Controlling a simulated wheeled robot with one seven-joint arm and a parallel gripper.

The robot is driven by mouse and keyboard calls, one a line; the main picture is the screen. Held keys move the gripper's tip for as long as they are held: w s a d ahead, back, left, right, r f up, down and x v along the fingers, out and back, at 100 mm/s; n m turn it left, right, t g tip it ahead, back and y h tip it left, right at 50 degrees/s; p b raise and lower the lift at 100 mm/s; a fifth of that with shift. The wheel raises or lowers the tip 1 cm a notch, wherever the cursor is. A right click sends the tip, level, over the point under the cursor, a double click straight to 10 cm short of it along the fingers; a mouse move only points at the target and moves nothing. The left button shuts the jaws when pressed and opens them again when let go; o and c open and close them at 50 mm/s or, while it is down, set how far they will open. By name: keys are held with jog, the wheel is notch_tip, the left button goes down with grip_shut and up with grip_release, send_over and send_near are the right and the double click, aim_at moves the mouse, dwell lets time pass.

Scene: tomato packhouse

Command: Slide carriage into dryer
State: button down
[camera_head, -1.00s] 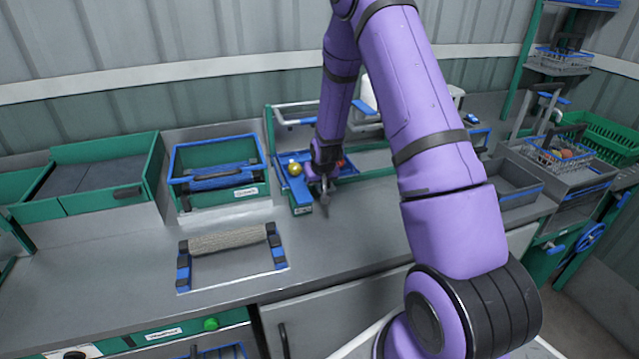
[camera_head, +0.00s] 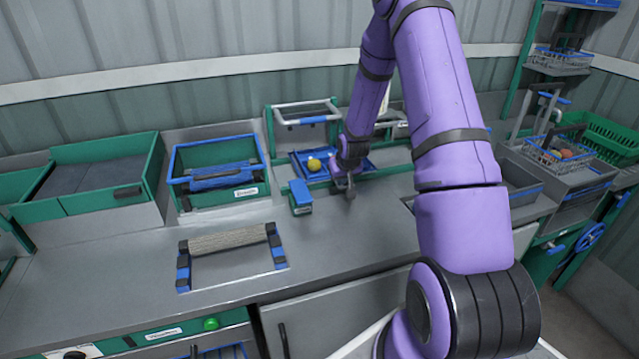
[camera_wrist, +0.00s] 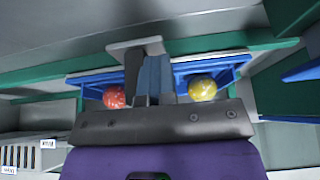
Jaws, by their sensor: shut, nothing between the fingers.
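The blue carriage (camera_head: 300,166) lies at the back of the bench, in front of a green-sided unit with a silver-framed front (camera_head: 305,112), which may be the dryer. A yellow tomato (camera_head: 314,164) sits on the carriage. In the wrist view the carriage (camera_wrist: 237,72) also bears a red tomato (camera_wrist: 115,97), left of the fingers, with the yellow one to the right. My gripper (camera_head: 347,191) is shut and empty at the carriage's near side. Whether it touches the carriage cannot be told.
A small blue-and-green block (camera_head: 300,197) stands left of my gripper. A roller frame (camera_head: 228,238) lies on the front bench. A green bin with blue rim (camera_head: 215,173) stands left. Grey trays and a wire basket (camera_head: 556,152) are at right.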

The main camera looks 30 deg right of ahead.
jog(key=shift+s+d, duration=0.2)
jog(key=shift+d, duration=0.45)
jog(key=shift+s+d, duration=0.2)
jog(key=shift+d, duration=0.5)
jog(key=shift+s+d, duration=0.2)
jog(key=shift+d, duration=0.45)
jog(key=shift+s+d, duration=0.55)
jog(key=shift+d, duration=1.4)
jog(key=shift+s+d, duration=0.55)
jog(key=shift+d, duration=1.35)
jog(key=shift+s+d, duration=0.55)
jog(key=shift+d, duration=1.4)
jog(key=shift+s+d, duration=0.55)
jog(key=shift+d, duration=1.35)
jog(key=shift+s+d, duration=0.55)
jog(key=shift+d, duration=1.4)
jog(key=shift+s+d, duration=0.55)
jog(key=shift+d, duration=1.5)
